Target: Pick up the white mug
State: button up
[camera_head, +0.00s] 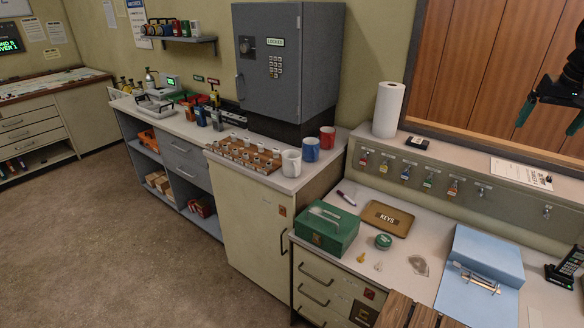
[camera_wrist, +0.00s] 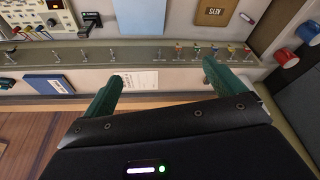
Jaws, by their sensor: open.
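The white mug (camera_head: 291,163) stands upright on the counter beside the grey cabinet, at the front of a short row with a blue mug (camera_head: 311,149) and a red mug (camera_head: 327,137). My gripper (camera_head: 549,118) is at the upper right of the head view, in front of the wood-panelled window, far to the right of the mugs. Its two green fingers are spread apart with nothing between them, as the wrist view (camera_wrist: 160,80) also shows. In the wrist view the red mug (camera_wrist: 287,57) and blue mug (camera_wrist: 308,31) show at the right edge; I cannot see the white mug there.
A wooden rack of small stamps (camera_head: 243,156) stands left of the white mug. The grey keypad cabinet (camera_head: 285,60) rises behind it. To the right are a paper roll (camera_head: 388,109), a key-hook ledge (camera_head: 400,170), a green box (camera_head: 327,229) and a blue binder (camera_head: 485,255).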

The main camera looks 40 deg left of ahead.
jog(key=w+a+f+n+g, duration=0.1)
jog(key=w+a+f, duration=0.15)
jog(key=a, duration=0.95)
jog(key=w+a+f+n, duration=0.15)
jog(key=w+a, duration=0.25)
jog(key=a, duration=0.8)
jog(key=w+a+f+n+g, duration=0.1)
jog(key=w+a, duration=0.2)
jog(key=a, duration=1)
jog(key=n+g+h, duration=0.1)
jog(key=n, duration=0.2)
send_near(292, 161)
jog(key=w+a+f, duration=0.2)
jog(key=shift+w+d+f, duration=0.1)
jog(key=shift+w+f, duration=0.05)
jog(key=shift+f, duration=2.4)
jog(key=shift+w+f, duration=0.1)
jog(key=shift+f, duration=2.45)
jog(key=c, duration=1.2)
